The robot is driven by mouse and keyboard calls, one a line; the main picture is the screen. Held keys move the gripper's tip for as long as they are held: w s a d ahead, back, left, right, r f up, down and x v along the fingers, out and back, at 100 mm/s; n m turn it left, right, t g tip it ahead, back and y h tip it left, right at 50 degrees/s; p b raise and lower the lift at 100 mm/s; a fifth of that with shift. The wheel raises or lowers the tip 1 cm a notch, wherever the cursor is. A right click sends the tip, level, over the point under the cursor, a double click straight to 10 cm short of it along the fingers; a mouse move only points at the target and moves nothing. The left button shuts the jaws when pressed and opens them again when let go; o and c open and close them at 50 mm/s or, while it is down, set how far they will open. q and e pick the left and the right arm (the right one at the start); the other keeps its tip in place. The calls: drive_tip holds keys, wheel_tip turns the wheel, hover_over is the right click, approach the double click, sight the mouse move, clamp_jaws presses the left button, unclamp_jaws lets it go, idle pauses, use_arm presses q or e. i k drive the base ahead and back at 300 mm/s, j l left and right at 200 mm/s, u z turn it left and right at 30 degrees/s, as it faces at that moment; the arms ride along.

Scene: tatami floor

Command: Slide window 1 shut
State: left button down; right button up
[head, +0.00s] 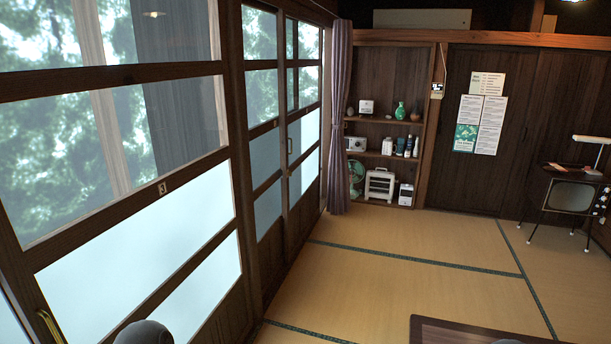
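A row of wood-framed sliding windows runs along the left side. The nearest large window (120,200) carries a small plate with the number 3 and has a brass handle (50,325) at its lower left. Farther along are narrower-looking panels, a middle one (264,150) and a far one (303,130) with a small handle at its left edge. I cannot read a number 1 on any panel, so I cannot tell which is window 1 or how far open it is. Neither of my grippers is in view.
A purple curtain (339,120) hangs at the far end of the windows. Shelves (385,128) stand at the back, and an old television (571,197) at the right. A low dark table (470,331) is at the bottom right. The tatami floor (400,275) between is clear.

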sight(300, 130)
drive_tip(key=i, duration=1.95)
drive_tip(key=i+j, duration=0.1)
drive_tip(key=i, duration=1.9)
drive_tip(key=l+z, duration=0.05)
drive_tip(key=l, duration=0.05)
